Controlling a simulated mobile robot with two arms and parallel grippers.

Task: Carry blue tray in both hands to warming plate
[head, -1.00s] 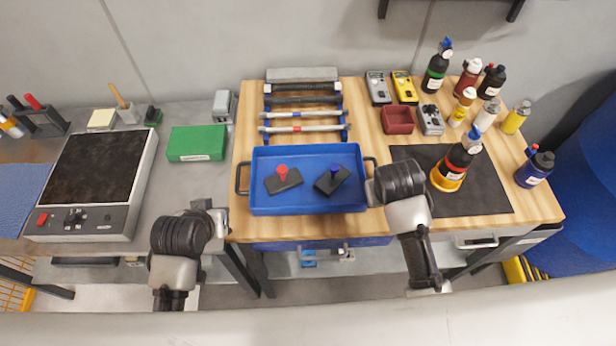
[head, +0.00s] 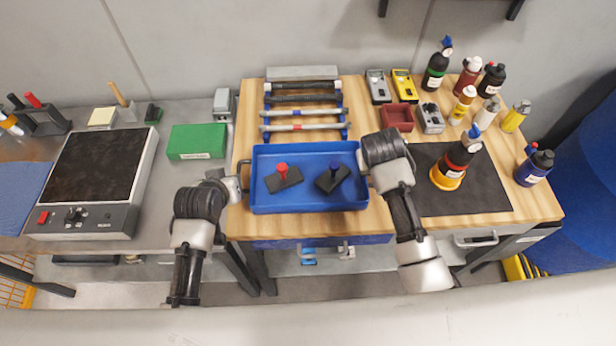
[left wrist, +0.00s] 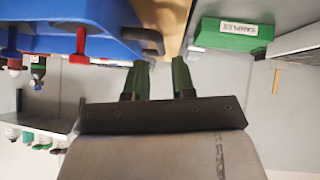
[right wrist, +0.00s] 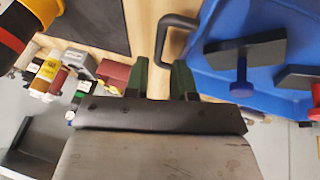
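The blue tray (head: 309,203) rests level on the wooden bench, with a dark handle at each end. Two dark blocks, one with a red knob (head: 283,177) and one with a blue knob (head: 332,178), lie in it. My left gripper (head: 228,183) is open beside the tray's left handle (left wrist: 143,38), which lies just beyond its fingers. My right gripper (head: 366,166) is open at the right end; the right handle (right wrist: 168,35) appears in front of and between its fingers, apart from them. The warming plate (head: 97,167), black-topped with a grey control panel, stands on the grey bench at left.
A green box (head: 197,142) sits between plate and tray. A rack of tools (head: 303,110) is behind the tray. Several bottles (head: 466,100) stand at right, one on a dark mat (head: 480,198).

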